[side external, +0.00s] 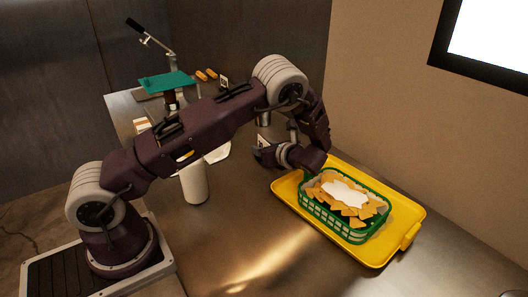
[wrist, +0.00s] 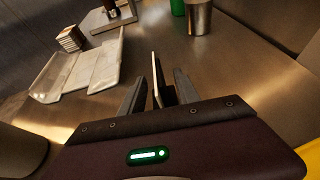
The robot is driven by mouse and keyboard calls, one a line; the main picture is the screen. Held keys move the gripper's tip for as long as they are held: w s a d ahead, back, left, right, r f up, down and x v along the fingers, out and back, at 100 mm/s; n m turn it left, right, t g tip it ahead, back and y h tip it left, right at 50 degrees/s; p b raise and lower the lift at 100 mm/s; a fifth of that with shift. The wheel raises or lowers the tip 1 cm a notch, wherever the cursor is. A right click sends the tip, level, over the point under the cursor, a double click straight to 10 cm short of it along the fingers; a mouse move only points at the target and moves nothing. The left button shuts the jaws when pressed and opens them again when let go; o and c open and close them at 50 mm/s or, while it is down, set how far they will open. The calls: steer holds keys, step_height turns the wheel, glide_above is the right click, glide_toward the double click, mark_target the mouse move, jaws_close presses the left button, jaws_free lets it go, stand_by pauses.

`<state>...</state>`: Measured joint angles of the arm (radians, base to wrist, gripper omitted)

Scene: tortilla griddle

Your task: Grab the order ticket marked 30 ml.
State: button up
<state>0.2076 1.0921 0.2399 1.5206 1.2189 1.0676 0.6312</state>
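A small upright card, likely an order ticket (side external: 262,140), shows just above my gripper (side external: 264,154) in the side view. In the wrist view this card (wrist: 156,80) is seen nearly edge-on, standing between the two fingers of my gripper (wrist: 159,90). The fingers are apart, with a gap visible on each side of the card. Its marking cannot be read. Another small card (side external: 223,83) with dark marks stands at the back of the counter; its text is too small to read.
A yellow tray (side external: 285,188) with a green basket (side external: 316,217) of chips lies to the right. A white cylinder (side external: 195,183) stands left of my gripper. A metal cup (wrist: 199,18), pale tray (wrist: 82,72) and small stack (wrist: 70,39) stand beyond. Bare counter surrounds the card.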

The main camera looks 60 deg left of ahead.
jaws_close()
